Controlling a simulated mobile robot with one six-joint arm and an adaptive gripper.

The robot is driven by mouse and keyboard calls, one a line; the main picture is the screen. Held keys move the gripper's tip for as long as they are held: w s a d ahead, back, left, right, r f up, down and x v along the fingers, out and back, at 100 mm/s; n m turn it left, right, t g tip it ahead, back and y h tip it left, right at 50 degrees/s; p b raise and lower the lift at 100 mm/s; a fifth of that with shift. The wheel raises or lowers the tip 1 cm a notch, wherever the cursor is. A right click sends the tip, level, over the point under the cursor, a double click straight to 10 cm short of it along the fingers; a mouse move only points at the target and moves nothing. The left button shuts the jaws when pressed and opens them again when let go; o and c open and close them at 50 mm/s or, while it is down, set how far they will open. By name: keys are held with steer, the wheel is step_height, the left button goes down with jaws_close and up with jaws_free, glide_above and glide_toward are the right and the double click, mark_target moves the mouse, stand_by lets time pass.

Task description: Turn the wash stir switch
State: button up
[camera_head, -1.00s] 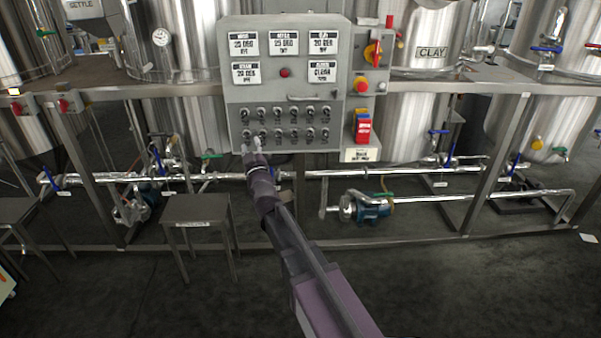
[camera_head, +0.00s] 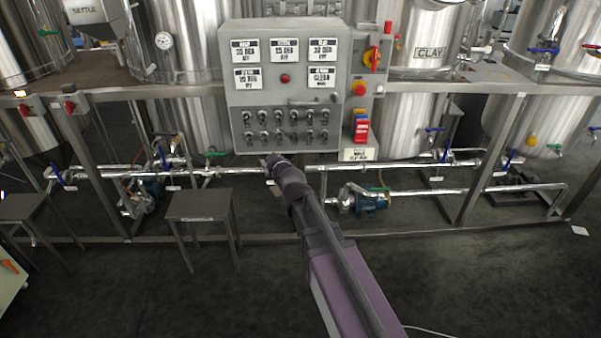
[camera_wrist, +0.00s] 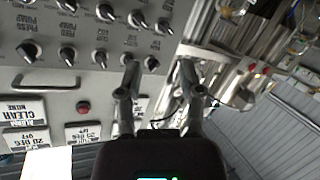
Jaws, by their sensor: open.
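The grey control panel (camera_head: 300,99) carries two rows of small rotary switches (camera_head: 279,136) below its display labels. Which one is the wash stir switch cannot be read in the head view. In the wrist view the panel appears upside down. Its switches, such as one near the fingers (camera_wrist: 151,63), have black knobs with pale pointers. Some captions about pumps are readable, but no wash stir caption is. My gripper (camera_wrist: 159,66) is open and empty, its two fingers apart. In the head view my gripper (camera_head: 268,161) is at the panel's lower edge, below the switches.
Pipes (camera_head: 400,170) and a blue pump (camera_head: 370,204) lie below.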

steer(key=s+d+m+g+h+p, duration=0.2)
steer(key=s+d+m+g+p, duration=0.1)
steer(key=s+d+g+p, duration=0.3)
steer(key=shift+s+d+f+g+p, duration=0.35)
steer(key=shift+s+d+p, duration=0.55)
steer(key=shift+s+d, duration=0.6)
steer(key=shift+s+a, duration=0.1)
steer(key=s+d+m+g+h+p, duration=0.1)
steer(key=s+d+m+g+p, duration=0.1)
steer(key=s+d, duration=0.3)
steer(key=s+d+r+m+g+h+p, duration=0.1)
steer(key=s+d+m+g+p, duration=0.2)
steer(key=s, duration=0.8)
steer(key=shift+s+d+r+g+h+p, duration=0.25)
steer(key=shift+d+g+p, duration=0.25)
steer(key=shift+d+g, duration=0.75)
steer(key=shift+a, duration=0.1)
